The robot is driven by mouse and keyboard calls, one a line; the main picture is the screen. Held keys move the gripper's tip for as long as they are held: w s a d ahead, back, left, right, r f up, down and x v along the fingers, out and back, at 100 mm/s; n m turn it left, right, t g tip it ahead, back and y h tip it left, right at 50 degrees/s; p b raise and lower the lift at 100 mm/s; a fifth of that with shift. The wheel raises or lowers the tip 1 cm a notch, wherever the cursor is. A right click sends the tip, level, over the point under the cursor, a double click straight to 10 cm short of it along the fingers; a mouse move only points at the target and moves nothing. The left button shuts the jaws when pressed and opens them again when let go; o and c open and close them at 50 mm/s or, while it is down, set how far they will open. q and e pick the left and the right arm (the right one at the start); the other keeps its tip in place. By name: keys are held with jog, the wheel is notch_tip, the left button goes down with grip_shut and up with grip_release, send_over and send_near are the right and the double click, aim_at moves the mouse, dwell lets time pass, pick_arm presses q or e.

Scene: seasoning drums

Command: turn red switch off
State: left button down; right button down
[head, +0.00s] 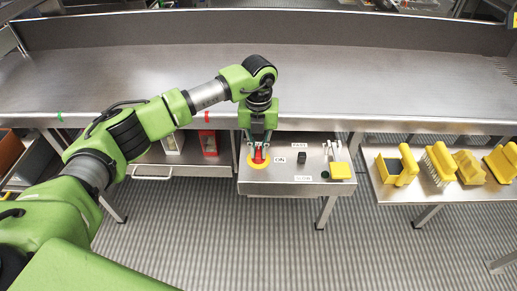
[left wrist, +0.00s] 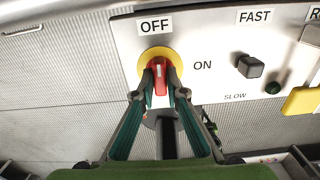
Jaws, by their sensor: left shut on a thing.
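The red switch (head: 258,156) sits on a round yellow plate (head: 250,163) at the left of a steel control panel. It also shows in the left wrist view (left wrist: 159,72), between the fingers. Its red handle lies upright in that picture, in line with the OFF label (left wrist: 155,24) above; the ON label (left wrist: 203,65) is to the right. My left gripper (head: 259,146) comes down from above the panel, its fingertips shut on the red handle; it also shows in the left wrist view (left wrist: 160,82). The fingers hide part of the switch. My right gripper is not in view.
A black knob (left wrist: 248,66) between FAST and SLOW labels, a dark green button (left wrist: 272,87) and a yellow part (head: 340,170) are right of the switch. A steel worktop (head: 380,85) lies behind. Yellow brushes and tools (head: 438,165) stand on a side shelf at right.

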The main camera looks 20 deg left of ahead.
aim_at(259, 151)
pick_arm(q)
jog(key=shift+n, duration=0.3)
jog(key=shift+r, duration=0.1)
jog(key=c, duration=2)
grip_release()
jog(key=shift+c, duration=0.2)
notch_tip(259, 151, up, 12)
